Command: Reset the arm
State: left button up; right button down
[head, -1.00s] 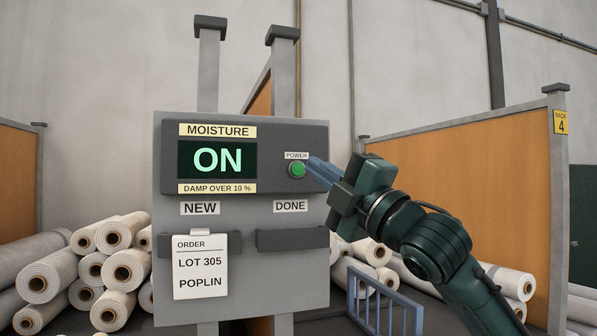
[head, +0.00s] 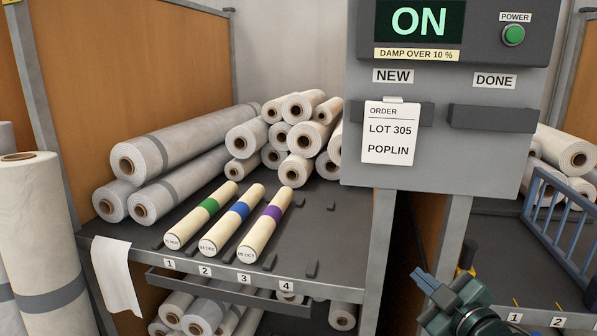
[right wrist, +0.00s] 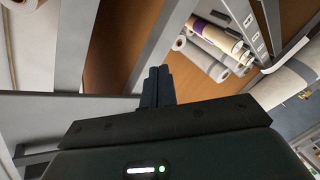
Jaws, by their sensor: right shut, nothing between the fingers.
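My right gripper (head: 428,284) shows at the bottom of the head view, below the grey panel (head: 440,172). Its fingers also show in the right wrist view (right wrist: 157,82), closed together with nothing between them. It is well apart from the green power button (head: 513,35) on the panel. The moisture display (head: 420,22) reads ON. An order card (head: 389,133) reading LOT 305 POPLIN hangs under the NEW label. The holder (head: 492,118) under DONE is empty. My left gripper is out of view.
A shelf (head: 345,245) at left holds three banded rolls, green (head: 200,215), blue (head: 232,220) and purple (head: 266,227), in slots 1 to 3; slot 4 is empty. Plain rolls (head: 292,138) are piled behind. A blue rack (head: 560,225) stands at right.

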jog(key=s+a+f+m+g, duration=0.3)
jog(key=s+a+f+m, duration=0.1)
jog(key=s+f, duration=0.7)
jog(key=s+a+f+m+g+h, duration=0.1)
jog(key=s+a+f+m, duration=0.3)
jog(key=s+f, duration=0.7)
notch_tip(320, 180, down, 5)
jog(key=shift+s+a+f+g, duration=0.15)
jog(key=shift+s+g, duration=0.1)
jog(key=shift+g, duration=0.65)
